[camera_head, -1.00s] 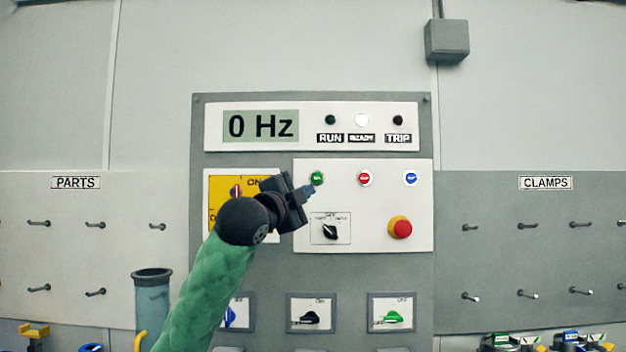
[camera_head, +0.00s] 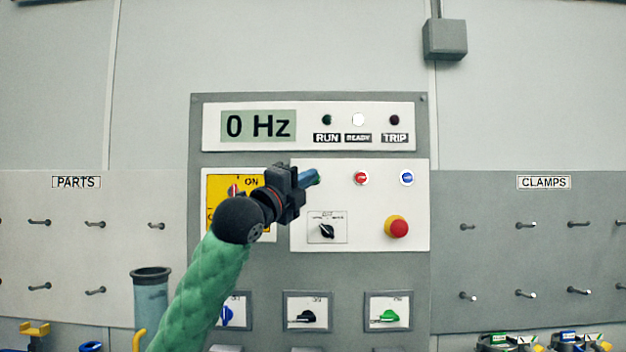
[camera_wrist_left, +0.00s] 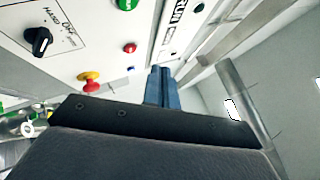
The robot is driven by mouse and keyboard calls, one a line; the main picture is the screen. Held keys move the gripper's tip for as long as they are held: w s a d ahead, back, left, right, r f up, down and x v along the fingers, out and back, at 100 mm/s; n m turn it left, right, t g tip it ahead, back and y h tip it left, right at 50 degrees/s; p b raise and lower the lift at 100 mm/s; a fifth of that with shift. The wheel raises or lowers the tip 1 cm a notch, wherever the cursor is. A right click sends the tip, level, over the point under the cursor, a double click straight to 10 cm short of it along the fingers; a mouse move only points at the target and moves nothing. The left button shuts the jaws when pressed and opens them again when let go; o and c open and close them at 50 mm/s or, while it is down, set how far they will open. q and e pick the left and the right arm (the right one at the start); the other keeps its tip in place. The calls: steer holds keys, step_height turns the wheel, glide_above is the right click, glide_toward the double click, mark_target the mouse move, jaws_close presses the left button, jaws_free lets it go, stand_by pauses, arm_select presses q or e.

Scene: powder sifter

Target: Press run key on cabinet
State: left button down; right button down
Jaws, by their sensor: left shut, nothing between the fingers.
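The cabinet (camera_head: 270,275) faces me, and its display (camera_head: 258,125) reads "0 Hz". The green run key is almost wholly hidden behind my left fingertips in the head view; a green button shows at the top of the left wrist view (camera_wrist_left: 126,4). My left gripper (camera_head: 312,178) is shut and empty, its blue fingers (camera_wrist_left: 162,85) pointing at the panel. In the head view the tips overlap the green key; I cannot tell whether they touch it. The RUN lamp (camera_head: 327,120) is dark and the READY lamp (camera_head: 358,120) is lit white. My right gripper is out of view.
Right of the green key are a red button (camera_head: 361,178) and a blue button (camera_head: 407,178). Below are a black selector (camera_head: 327,231) and a red emergency stop (camera_head: 397,227). A yellow switch plate (camera_head: 216,186) is partly behind my left gripper.

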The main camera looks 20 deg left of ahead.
arm_select(q)
steer(key=shift+w, duration=0.15)
